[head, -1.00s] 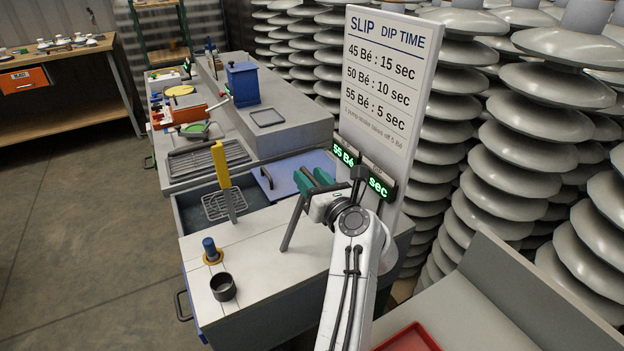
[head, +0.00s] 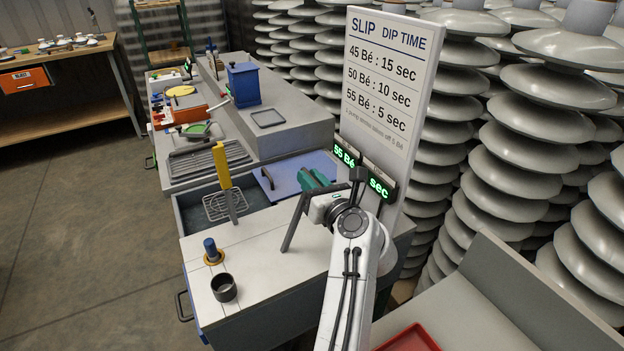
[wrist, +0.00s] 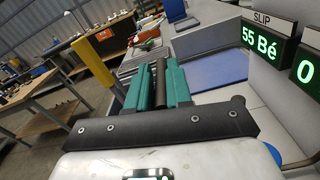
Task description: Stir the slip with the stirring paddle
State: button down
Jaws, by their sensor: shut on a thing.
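My gripper (head: 312,181) has teal fingers, which are shut on a dark brown rod (wrist: 157,88). In the wrist view the rod lies lengthwise between the fingers. I cannot tell whether it is the handle of the stirring paddle. A long dark grey bar (head: 292,224) slants down beside my gripper in the head view; whether it joins the rod is unclear. A blue lid (head: 303,168) with a handle lies just beyond the fingers. No slip surface shows. Green displays (head: 345,155) read "55 Bé" and "sec", the latter partly covered by my arm.
A yellow-handled tool (head: 222,166) stands upright left of my gripper, by a recess with a wire grate (head: 223,206). A blue peg (head: 210,246) and a black cup (head: 223,288) are on the near white top. A slip dip-time sign (head: 385,85) and insulator stacks bound the right.

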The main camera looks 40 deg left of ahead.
jog(key=shift+s+a+r+n+p, duration=0.2)
jog(key=shift+s+n+p, duration=0.1)
jog(key=shift+s+p, duration=0.15)
jog(key=shift+s+a+r+n+p, duration=0.1)
jog(key=shift+s+r+n+p, duration=0.1)
jog(key=shift+s+n+p, duration=0.15)
jog(key=s+a+n+p, duration=0.2)
jog(key=s+n+p, duration=0.1)
jog(key=s, duration=0.3)
jog(key=s+a+f+n+p, duration=0.1)
jog(key=s+a+n+p, duration=0.2)
jog(key=s, duration=0.3)
jog(key=shift+s+n, duration=0.3)
jog(key=shift+n, duration=0.55)
jog(key=shift+a+f, duration=0.1)
jog(key=c, duration=1.1)
grip_release()
jog(key=shift+s, duration=0.1)
jog(key=p+v, duration=0.1)
jog(key=v, duration=0.9)
jog(key=shift+d, duration=0.4)
